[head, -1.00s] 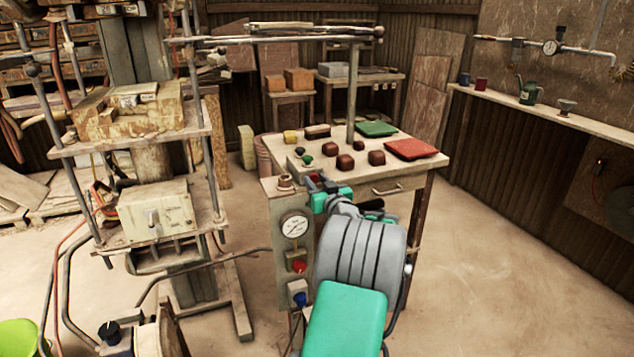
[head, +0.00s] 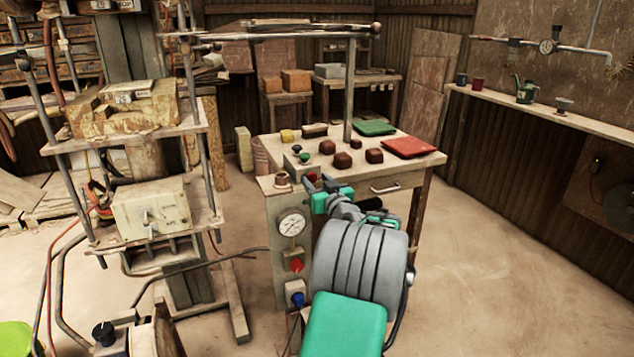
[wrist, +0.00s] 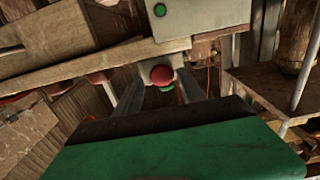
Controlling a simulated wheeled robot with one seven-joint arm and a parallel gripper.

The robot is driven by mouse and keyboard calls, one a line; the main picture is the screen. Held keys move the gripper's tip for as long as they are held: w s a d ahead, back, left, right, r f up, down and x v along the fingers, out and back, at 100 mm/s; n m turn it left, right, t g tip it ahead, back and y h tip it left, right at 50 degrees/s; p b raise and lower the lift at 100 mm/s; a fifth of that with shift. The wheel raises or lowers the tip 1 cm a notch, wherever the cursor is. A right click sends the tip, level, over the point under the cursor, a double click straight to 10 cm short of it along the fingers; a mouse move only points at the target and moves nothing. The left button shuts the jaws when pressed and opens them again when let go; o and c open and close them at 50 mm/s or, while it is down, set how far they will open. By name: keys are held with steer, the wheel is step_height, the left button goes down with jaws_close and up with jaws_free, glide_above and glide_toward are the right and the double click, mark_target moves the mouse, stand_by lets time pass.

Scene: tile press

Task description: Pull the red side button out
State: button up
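The red side button (wrist: 162,75) is a round knob below a grey box (wrist: 195,22) in the wrist view. A small green piece shows just under it, and a green button (wrist: 160,10) sits on the box face. In the head view the red button (head: 312,177) is mostly hidden by my gripper (head: 318,184) at the table's front left corner. In the wrist view my gripper (wrist: 172,92) has its grey fingers apart, pointing at the button. The red knob appears between the finger ends; I cannot tell whether they touch it.
The table (head: 415,170) holds brown blocks, a green tile (head: 375,128) and a red tile (head: 409,147). A panel with a gauge (head: 291,224) and another red knob (head: 297,265) stands below my gripper. A tall press (head: 150,210) is on the left. Floor at right is clear.

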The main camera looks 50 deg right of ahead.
steer(key=shift+o, duration=0.5)
steer(key=shift+w, duration=0.15)
steer(key=shift+a, duration=0.1)
steer(key=v, duration=0.7)
steer(key=shift+s+a, duration=0.15)
steer(key=shift+s, duration=0.25)
